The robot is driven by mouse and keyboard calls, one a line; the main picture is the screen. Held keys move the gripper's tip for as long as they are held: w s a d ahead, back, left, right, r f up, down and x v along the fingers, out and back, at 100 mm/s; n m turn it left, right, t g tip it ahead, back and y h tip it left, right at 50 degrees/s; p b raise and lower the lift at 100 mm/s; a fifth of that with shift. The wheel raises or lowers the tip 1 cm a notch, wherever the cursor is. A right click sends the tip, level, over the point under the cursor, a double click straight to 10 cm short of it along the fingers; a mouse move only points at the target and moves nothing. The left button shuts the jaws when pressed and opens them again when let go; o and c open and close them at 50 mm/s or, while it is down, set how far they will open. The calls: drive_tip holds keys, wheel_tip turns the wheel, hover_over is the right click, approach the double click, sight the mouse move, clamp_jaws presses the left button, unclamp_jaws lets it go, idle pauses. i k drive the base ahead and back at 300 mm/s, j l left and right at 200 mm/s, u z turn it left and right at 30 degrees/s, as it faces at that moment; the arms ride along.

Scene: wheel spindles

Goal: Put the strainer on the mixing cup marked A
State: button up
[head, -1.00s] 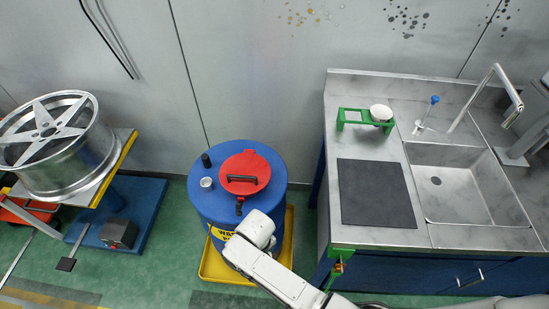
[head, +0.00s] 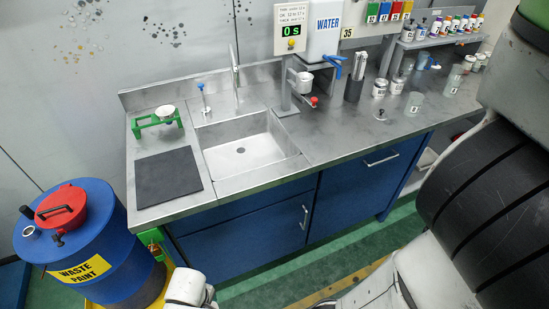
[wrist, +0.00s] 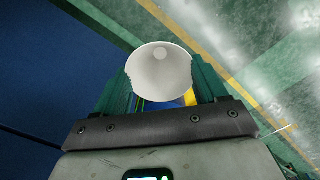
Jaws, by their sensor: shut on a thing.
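My gripper (wrist: 161,98) shows in the wrist view, its green fingers shut around a white, cone-shaped, open-topped thing that looks like the strainer (wrist: 160,68). It is held over the floor beside a dark blue surface. In the head view the gripper and the held thing are out of sight. Two greyish cups with small labels stand on the bench at the right: a nearer cup (head: 414,103) and a farther cup (head: 453,81). Their letters are too small to read, so I cannot tell which is A.
The steel bench (head: 330,140) has a sink (head: 240,150), a dark mat (head: 168,177) and a green stand (head: 143,125) bearing a white bowl-like thing (head: 167,112). Cans and bottles crowd its right end. A blue waste drum (head: 115,260) stands at the left. Green floor lies in front.

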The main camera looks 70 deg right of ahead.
sight(452, 87)
drive_tip(key=k+z, duration=0.35)
drive_tip(key=k+l+z, duration=0.2)
drive_tip(key=z, duration=0.15)
drive_tip(key=k+l+z, duration=0.35)
drive_tip(key=i+j, duration=0.05)
drive_tip(key=j, duration=0.05)
